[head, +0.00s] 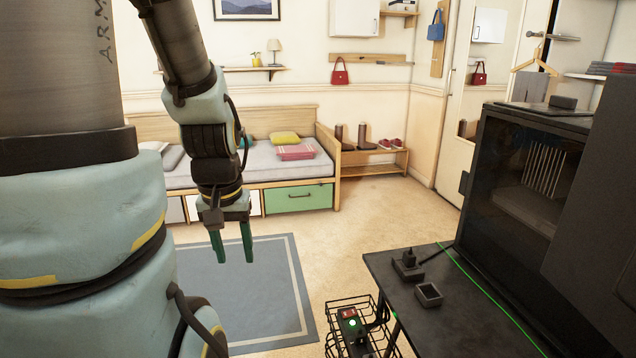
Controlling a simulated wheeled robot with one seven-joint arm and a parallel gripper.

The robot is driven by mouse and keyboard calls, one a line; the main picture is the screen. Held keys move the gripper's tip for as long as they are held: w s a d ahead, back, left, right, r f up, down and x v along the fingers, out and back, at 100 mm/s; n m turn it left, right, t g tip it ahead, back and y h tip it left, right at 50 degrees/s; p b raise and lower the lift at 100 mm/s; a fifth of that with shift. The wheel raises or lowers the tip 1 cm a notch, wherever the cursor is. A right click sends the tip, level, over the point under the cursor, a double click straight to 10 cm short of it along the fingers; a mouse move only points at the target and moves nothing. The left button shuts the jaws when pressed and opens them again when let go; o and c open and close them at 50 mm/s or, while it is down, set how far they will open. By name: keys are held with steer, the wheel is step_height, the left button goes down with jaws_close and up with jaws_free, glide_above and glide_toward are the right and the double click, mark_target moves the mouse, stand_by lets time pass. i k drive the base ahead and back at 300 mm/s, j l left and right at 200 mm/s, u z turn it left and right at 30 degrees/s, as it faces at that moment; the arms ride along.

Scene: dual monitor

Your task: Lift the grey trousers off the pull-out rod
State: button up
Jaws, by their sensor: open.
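The grey trousers (528,87) seem to be the grey cloth at the upper right, under a wooden hanger (539,59). Their lower part is hidden behind a black cabinet. A short metal pull-out rod (552,37) sticks out from the wall side at the hanger's top; whether the hook rests on it is too small to tell. My gripper (233,252) points down with its green fingers apart and empty. It is left of centre over the blue-grey rug, far to the left of the trousers and lower in the picture.
The black cabinet (520,180) with a glass front and a dark desk (440,300) fill the right side. A wire basket (345,305) stands by the desk. A bed (255,168) and a shoe bench (375,160) are at the back. Beige floor (390,215) is clear in the middle.

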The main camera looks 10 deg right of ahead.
mark_target(527, 86)
steer(key=i+z, duration=0.1)
steer(key=i, duration=0.55)
steer(key=i+j, duration=0.1)
steer(key=i, duration=0.6)
steer(key=i+j+z, duration=0.15)
steer(key=i, duration=0.5)
steer(key=i+l+z, duration=0.15)
steer(key=i+z, duration=0.15)
steer(key=i, duration=0.2)
steer(key=i+z, duration=0.3)
steer(key=i, duration=0.25)
steer(key=i+j+z, duration=0.1)
steer(key=i+z, duration=0.2)
steer(key=i, duration=0.2)
steer(key=i+j+z, duration=0.3)
steer(key=i, duration=0.2)
steer(key=i+l+z, duration=0.2)
steer(key=i+z, duration=0.3)
steer(key=i, duration=0.25)
steer(key=i+z, duration=0.5)
steer(key=i, duration=0.2)
